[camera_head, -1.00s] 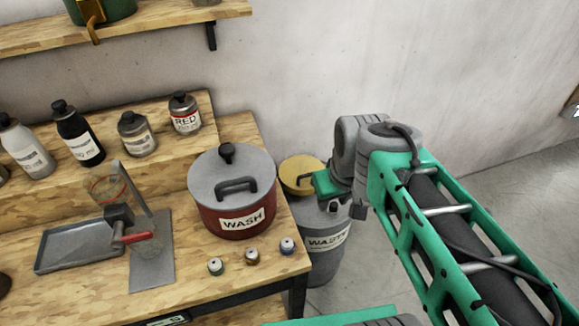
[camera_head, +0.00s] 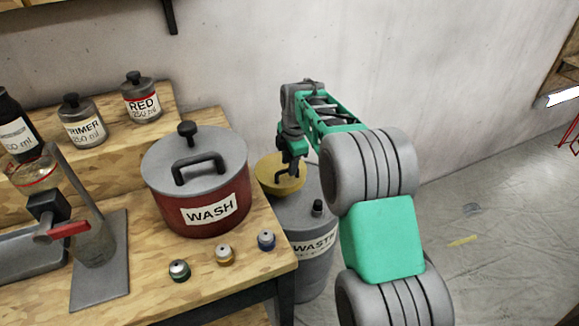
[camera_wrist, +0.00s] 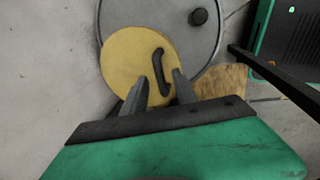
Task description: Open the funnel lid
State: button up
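The funnel lid is a round yellow disc with a dark curved handle. In the head view the lid (camera_head: 268,180) lies on top of the grey waste drum (camera_head: 308,235), beside the bench. In the wrist view the lid (camera_wrist: 125,60) shows below the handle (camera_wrist: 161,72). My gripper (camera_head: 292,172) is over the lid, partly hidden by its own arm. In the wrist view my gripper (camera_wrist: 163,85) has its two fingers apart, one on each side of the handle's near end. I cannot tell whether they touch it.
A red WASH pot (camera_head: 200,190) with a grey lid stands on the bench left of the drum. A wall is close behind the drum. Open floor (camera_head: 470,215) lies to the right.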

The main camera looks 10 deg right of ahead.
jog(key=shift+w+f, duration=0.15)
jog(key=shift+f, duration=0.35)
grip_shut()
dwell(1.1)
